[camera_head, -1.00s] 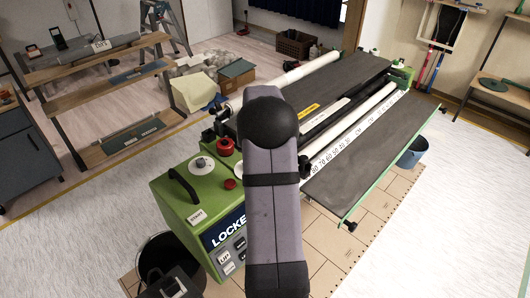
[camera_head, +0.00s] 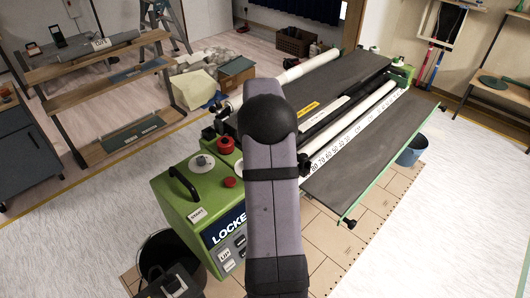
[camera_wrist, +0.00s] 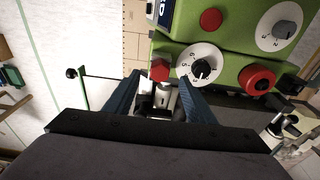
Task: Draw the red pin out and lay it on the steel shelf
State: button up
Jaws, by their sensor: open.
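A red hexagonal head (camera_wrist: 159,70), which looks like the red pin, shows in the wrist view beside the green machine's panel. My gripper (camera_wrist: 158,84) is open, with one blue finger on either side of the red head in the picture. I cannot tell whether the fingers touch it or how far apart they are in depth. Below the head, a pale metal part and dark fittings show between the fingers. In the head view my own arm hides the gripper and the pin. I cannot tell for sure which surface is the steel shelf.
The green machine (camera_wrist: 235,50) carries a white dial (camera_wrist: 200,63), a red button (camera_wrist: 210,19) and a red knob (camera_wrist: 257,78) close to my right finger. In the head view, a wooden shelf unit (camera_head: 95,80) stands left, and a black bucket (camera_head: 172,256) stands in front.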

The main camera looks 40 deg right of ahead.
jog(key=shift+d+f+p, duration=0.15)
jog(key=shift+f+p, duration=0.3)
jog(key=shift+f, duration=0.9)
jog(key=shift+d+f+p, duration=0.15)
jog(key=shift+f+p, duration=0.25)
jog(key=shift+f, duration=0.9)
jog(key=shift+c, duration=0.3)
jog(key=c, duration=1.2)
jog(key=shift+r, duration=0.1)
jog(key=shift+r, duration=0.1)
jog(key=shift+r+p, duration=1.65)
jog(key=shift+r, duration=0.55)
jog(key=shift+r, duration=0.15)
jog(key=shift+r+p, duration=1.45)
jog(key=shift+r, duration=0.4)
